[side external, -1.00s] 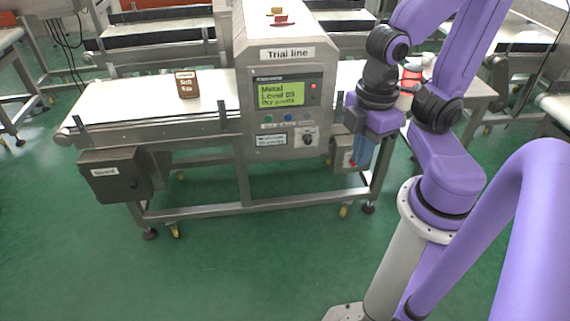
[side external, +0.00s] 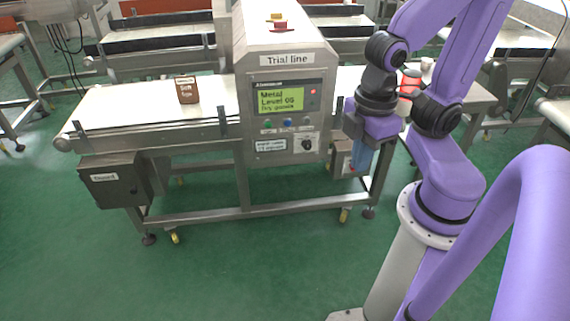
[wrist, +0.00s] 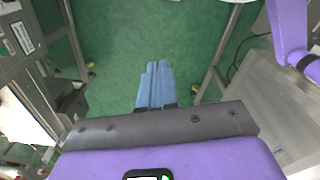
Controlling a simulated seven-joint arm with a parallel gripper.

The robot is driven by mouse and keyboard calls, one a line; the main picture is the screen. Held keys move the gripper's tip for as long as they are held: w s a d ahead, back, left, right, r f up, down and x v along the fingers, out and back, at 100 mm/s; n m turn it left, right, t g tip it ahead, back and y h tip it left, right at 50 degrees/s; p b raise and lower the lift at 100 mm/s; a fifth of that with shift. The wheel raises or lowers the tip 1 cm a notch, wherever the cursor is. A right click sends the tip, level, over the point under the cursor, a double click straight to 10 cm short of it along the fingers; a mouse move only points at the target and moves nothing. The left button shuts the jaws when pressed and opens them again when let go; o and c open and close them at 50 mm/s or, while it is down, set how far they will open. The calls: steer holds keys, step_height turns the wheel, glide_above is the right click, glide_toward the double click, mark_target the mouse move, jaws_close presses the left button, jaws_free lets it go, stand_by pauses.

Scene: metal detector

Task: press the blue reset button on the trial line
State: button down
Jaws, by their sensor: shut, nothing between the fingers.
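The blue reset button (side external: 287,123) is a small round button on the front panel of the grey metal detector labelled "Trial line" (side external: 288,59). It sits between a green button (side external: 267,124) and another control at its right, below the lit green display (side external: 279,99). My gripper (side external: 357,168), with blue fingers, is to the right of the panel, pointing down and apart from the button. In the wrist view my gripper (wrist: 157,66) is shut and empty above the green floor. The blue button cannot be made out in the wrist view.
A black rotary knob (side external: 307,145) is below the buttons. A brown packet (side external: 187,90) stands on the left part of the white belt (side external: 150,112). A red-and-white container (side external: 409,84) stands behind my arm. Open floor lies before the frame.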

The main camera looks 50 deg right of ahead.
mark_target(288, 123)
steer(key=w+f+t+y, duration=0.1)
steer(key=w+f+t, duration=0.1)
steer(key=w+f, duration=0.45)
steer(key=w+d+f+n+t+y, duration=0.1)
steer(key=w+f+t, duration=0.15)
steer(key=w, duration=0.75)
steer(key=w+f+t, duration=0.1)
steer(key=w+f, duration=0.4)
steer(key=w, duration=0.4)
steer(key=w+d+f+t, duration=0.3)
steer(key=w+d+f, duration=0.25)
steer(key=d, duration=0.25)
steer(key=s+d+f+t+h, duration=0.3)
steer(key=d+f+t, duration=0.1)
steer(key=d, duration=0.7)
steer(key=shift+d+f+h, duration=0.15)
steer(key=shift+f+h, duration=0.05)
steer(key=shift+h, duration=0.1)
steer(key=shift+d, duration=0.1)
steer(key=shift+w+d, duration=3)
steer(key=shift+w+d, duration=0.15)
